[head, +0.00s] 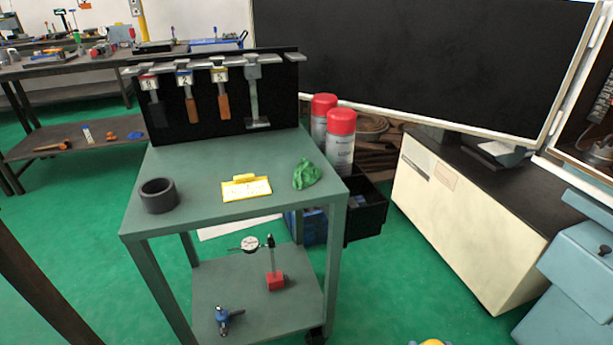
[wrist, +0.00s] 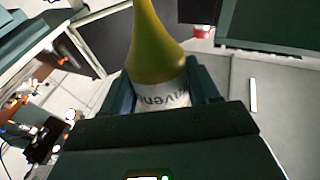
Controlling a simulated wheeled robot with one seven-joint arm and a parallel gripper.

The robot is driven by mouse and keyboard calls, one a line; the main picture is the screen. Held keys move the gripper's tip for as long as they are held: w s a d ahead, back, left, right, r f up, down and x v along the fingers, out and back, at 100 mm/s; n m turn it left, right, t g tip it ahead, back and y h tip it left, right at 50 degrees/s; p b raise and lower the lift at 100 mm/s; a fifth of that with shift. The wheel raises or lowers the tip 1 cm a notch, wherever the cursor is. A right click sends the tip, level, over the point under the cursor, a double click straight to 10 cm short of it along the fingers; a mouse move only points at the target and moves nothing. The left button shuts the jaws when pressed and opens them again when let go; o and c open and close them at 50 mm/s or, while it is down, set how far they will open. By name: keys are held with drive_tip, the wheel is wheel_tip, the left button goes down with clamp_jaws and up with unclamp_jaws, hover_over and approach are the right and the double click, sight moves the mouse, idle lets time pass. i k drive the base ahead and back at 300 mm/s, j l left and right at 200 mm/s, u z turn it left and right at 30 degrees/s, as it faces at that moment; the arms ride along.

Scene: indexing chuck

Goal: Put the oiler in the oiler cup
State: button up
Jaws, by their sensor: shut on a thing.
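The oiler (wrist: 155,50) is yellow with a tapering neck and a white printed label. It shows in the wrist view between the dark fingers of my gripper (wrist: 165,88), which is shut on it. Its far tip and its base are out of that view. The oiler cup (head: 159,197), a short dark grey open cylinder, stands at the left front of the green cart top in the head view. It looks empty, and the oiler is apart from it. A small yellow piece at the bottom edge of the head view may be part of the oiler.
The cart top (head: 215,165) also holds a yellow card holder (head: 246,188), a green rag (head: 306,175) and a black rack (head: 215,115) of hanging tools at the back. Two red-capped cans (head: 341,140) stand beside it. Bare cart top lies between cup and card.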

sight(162, 203)
drive_tip(key=u, duration=0.4)
drive_tip(key=i+l+u, duration=0.1)
drive_tip(key=u, duration=0.35)
drive_tip(key=l+u, duration=0.1)
drive_tip(key=u, duration=0.3)
drive_tip(key=l+u, duration=0.1)
drive_tip(key=u, duration=0.35)
